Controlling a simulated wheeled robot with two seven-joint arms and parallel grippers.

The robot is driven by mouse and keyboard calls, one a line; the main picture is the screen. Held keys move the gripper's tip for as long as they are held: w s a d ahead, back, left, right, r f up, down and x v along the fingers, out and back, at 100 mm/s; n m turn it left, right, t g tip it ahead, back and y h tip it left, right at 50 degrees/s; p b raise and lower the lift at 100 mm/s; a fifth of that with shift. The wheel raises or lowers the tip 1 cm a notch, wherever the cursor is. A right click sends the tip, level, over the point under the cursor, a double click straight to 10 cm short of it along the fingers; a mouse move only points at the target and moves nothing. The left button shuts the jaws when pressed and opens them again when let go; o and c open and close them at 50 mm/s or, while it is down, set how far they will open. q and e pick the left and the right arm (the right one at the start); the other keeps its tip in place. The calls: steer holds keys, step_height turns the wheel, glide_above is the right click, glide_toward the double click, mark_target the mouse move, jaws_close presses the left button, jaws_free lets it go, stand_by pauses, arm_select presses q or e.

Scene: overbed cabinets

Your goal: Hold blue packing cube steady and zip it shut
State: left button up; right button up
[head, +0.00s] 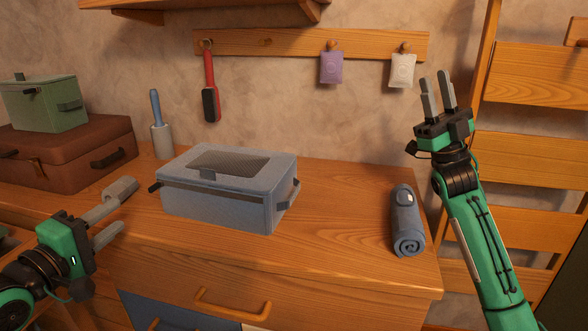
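The blue packing cube (225,211) stands upright on the wooden cabinet top, left of the middle. Its lid has a dark mesh panel (228,163) and lies over the box. A dark zip band runs along the front below the lid; how far it is closed cannot be told. A small dark tab (154,187) sticks out at the left end, and a loop handle is on the right side. My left gripper (125,207) is open and empty, left of the cube and apart from it. My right gripper (434,78) is open, empty and raised, pointing up, far right of the cube.
A rolled blue towel (406,220) lies right of the cube. A brown suitcase (70,153) with a green box (45,104) on it stands at left. A brush holder (161,137) is behind the cube. A peg rail (280,43) hangs above. The top between cube and towel is clear.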

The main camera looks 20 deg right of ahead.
steer(key=w+a+r+n+g+h, duration=0.15)
steer(key=a+n+g, duration=0.25)
steer(key=a+g, duration=1.85)
steer(key=m+t+h, duration=0.9)
steer(key=m+t, duration=0.2)
steer(key=m, duration=0.1)
glide_toward(217, 180)
steer(key=x, duration=0.3)
steer(key=r+x, duration=0.1)
steer(key=x, duration=0.2)
steer(key=r+x, duration=0.1)
steer(key=x, duration=0.2)
steer(key=shift+w+a, duration=0.2)
steer(key=shift+a, duration=0.2)
jaws_close()
